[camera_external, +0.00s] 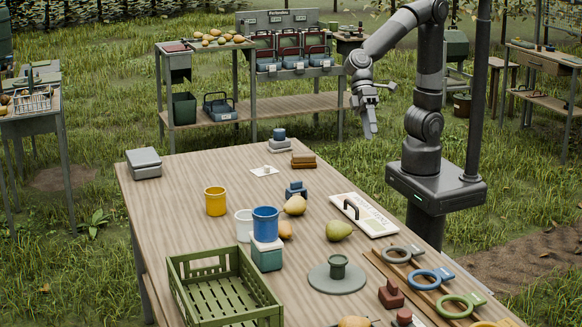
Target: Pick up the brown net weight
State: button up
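A low brown block (303,160), which looks like the brown net weight, lies near the far right edge of the wooden table. Two dark reddish-brown knobbed pieces, one of them here (391,294), stand at the near right; I cannot tell for certain which is called the net weight. My gripper (370,132) hangs pointing down, in the picture up and to the right of the brown block and clear of it. Nothing shows held in it. It is small and seen side-on, so its finger gap cannot be made out.
Beside the brown block are a grey-and-blue piece (279,141) and a white card (264,171). Yellow (215,202) and blue (265,224) cups, pears (339,231), a handled white board (364,214) and a green crate (222,290) stand nearer.

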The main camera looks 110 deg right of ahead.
jog(key=w+a+f+m+g+y, duration=0.1)
jog(key=w+a+f+y, duration=0.1)
jog(key=a, duration=0.4)
jog(key=w+a+f+m+g+y, duration=0.1)
jog(key=w+a+m+y, duration=0.1)
jog(key=a, duration=0.5)
jog(key=m+t+y, duration=0.3)
jog(key=m+y, duration=0.3)
jog(key=m, duration=0.8)
send_over(389, 280)
jog(key=s+d, duration=0.1)
jog(key=d, duration=0.1)
notch_tip(389, 280, down, 16)
jog(key=shift+a+f, duration=0.15)
jog(key=shift+f, duration=0.05)
jog(key=shift+a+f+m, duration=0.1)
jog(key=shift+f+m, duration=0.2)
notch_tip(389, 280, down, 2)
jog(key=shift+f, duration=0.25)
notch_tip(389, 280, down, 4)
jog(key=shift+f, duration=0.1)
jog(key=shift+w+a, duration=0.2)
jog(key=shift+a, duration=0.9)
jog(key=shift+w+a, duration=0.1)
jog(key=shift+a, duration=0.25)
jog(key=shift+c, duration=0.6)
